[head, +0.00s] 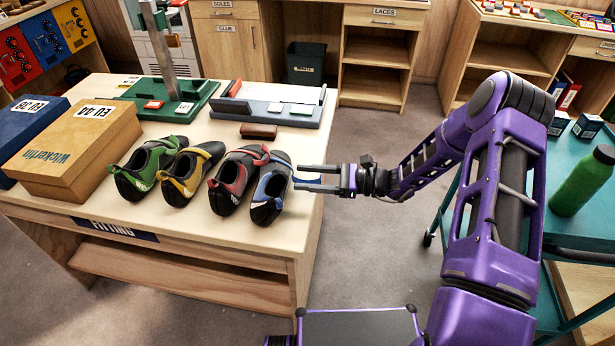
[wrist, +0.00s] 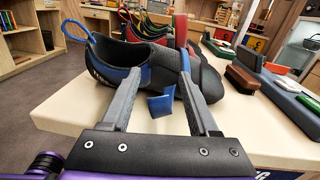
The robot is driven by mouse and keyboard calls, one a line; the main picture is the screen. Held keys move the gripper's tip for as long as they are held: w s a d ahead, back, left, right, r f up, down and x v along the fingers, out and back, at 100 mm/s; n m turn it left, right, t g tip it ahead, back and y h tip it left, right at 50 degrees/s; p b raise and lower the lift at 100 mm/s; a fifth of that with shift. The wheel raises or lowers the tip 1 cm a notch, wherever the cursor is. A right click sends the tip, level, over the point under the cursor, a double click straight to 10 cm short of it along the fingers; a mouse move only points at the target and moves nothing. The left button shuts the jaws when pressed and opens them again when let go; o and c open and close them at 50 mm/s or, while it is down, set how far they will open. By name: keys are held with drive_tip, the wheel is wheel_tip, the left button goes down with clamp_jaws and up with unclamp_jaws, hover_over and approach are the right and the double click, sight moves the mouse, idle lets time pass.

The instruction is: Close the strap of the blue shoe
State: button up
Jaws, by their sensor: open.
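The blue shoe (head: 271,190) is the rightmost in a row of shoes on the fitting table, near its right edge. In the wrist view the shoe (wrist: 85,108) lies side-on, dark grey with blue panels and a blue heel loop. Its blue strap (wrist: 160,104) stands out from the side toward me; the strap (head: 308,182) also shows in the head view. My gripper (head: 297,177) is open at the table's right edge, pointing left at the shoe. In the wrist view the strap's end lies between the fingers of my gripper (wrist: 160,75); I cannot tell whether they touch it.
Red, yellow and green shoes (head: 235,180) stand close on the left. A brown brush (head: 259,131) and a grey measuring board (head: 270,108) lie behind. Shoe boxes (head: 80,150) fill the table's left. A teal cart with a green bottle (head: 582,180) stands right.

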clamp_jaws()
idle(1.4)
